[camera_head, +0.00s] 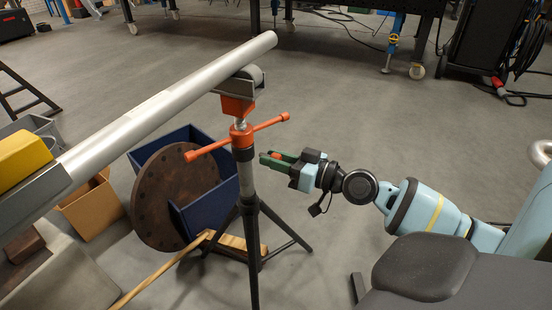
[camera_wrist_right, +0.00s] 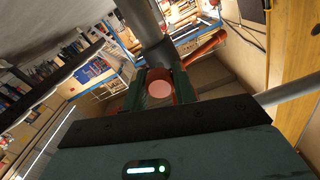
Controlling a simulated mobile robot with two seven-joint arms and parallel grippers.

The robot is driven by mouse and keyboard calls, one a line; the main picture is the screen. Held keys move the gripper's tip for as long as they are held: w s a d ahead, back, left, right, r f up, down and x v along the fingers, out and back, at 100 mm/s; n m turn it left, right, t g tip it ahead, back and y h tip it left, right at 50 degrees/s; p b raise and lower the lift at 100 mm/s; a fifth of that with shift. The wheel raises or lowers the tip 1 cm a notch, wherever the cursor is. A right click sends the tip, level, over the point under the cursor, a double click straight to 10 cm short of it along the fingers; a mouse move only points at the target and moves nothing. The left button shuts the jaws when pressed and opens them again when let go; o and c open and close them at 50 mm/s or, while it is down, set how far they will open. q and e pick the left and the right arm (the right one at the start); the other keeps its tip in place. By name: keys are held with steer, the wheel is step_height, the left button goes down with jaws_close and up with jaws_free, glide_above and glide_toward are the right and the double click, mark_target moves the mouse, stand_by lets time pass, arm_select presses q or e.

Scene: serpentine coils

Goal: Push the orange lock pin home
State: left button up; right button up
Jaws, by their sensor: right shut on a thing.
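The orange lock pin (camera_wrist_right: 160,89) shows its round end between the green fingers of my right gripper (camera_wrist_right: 159,95) in the right wrist view. In the head view my right gripper (camera_head: 272,158) is shut on this orange piece, just right of the stand's post (camera_head: 246,178). Whether the pin's far end sits in the post is hidden. The stand has an orange cross handle (camera_head: 268,123) and an orange collar below its head (camera_head: 237,104). My left gripper is not in view.
A long grey pipe (camera_head: 165,108) rests on the stand's head, slanting from lower left to upper right. A rusty flange disc (camera_head: 165,195) and a blue bin (camera_head: 187,137) stand left of the post. Black tripod legs (camera_head: 285,228) spread below.

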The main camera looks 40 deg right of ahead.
jaws_close()
steer(key=shift+w+a+r, duration=0.1)
steer(key=shift+w+r, duration=0.05)
steer(key=shift+w, duration=0.15)
steer(key=shift+x, duration=1)
steer(key=o, duration=0.7)
jaws_free()
steer(key=shift+o, duration=1.2)
steer(key=shift+w+a, duration=0.1)
steer(key=shift+w, duration=0.05)
